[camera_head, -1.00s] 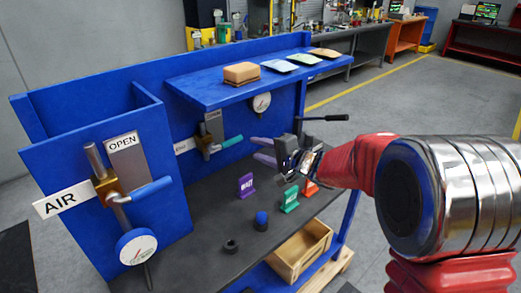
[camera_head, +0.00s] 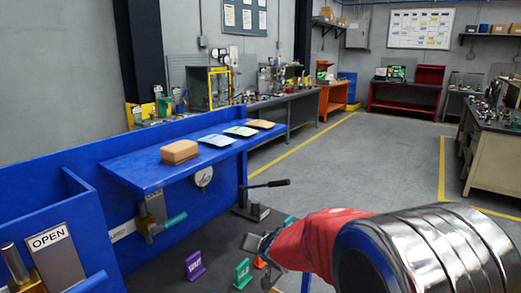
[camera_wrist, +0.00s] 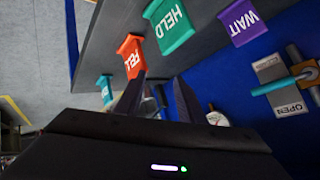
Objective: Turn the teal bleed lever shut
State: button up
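The teal bleed lever (camera_head: 174,220) sticks out to the right from its valve on the blue panel, below the shelf.
A purple WAIT stand (camera_head: 194,265) and a green HELD stand (camera_head: 242,273) stand on the dark bench; an orange stand (camera_wrist: 131,56) is nearest the fingers. A black-handled lever (camera_head: 270,184) stands behind my gripper. The blue shelf (camera_head: 135,173) overhangs the valve.

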jog(key=s+d+r+n+g+h, duration=0.2)
jog(key=s+d+n+g+h, duration=0.15)
jog(key=s+d, duration=1.15)
jog(key=s+d+r, duration=0.1)
jog(key=s+r, duration=0.3)
jog(key=s, duration=0.6)
jog(key=s+d+r+m, duration=0.1)
jog(key=s+r, duration=0.3)
jog(key=s, duration=0.7)
jog(key=shift+s+d+r, duration=0.15)
jog(key=shift+s+d, duration=0.15)
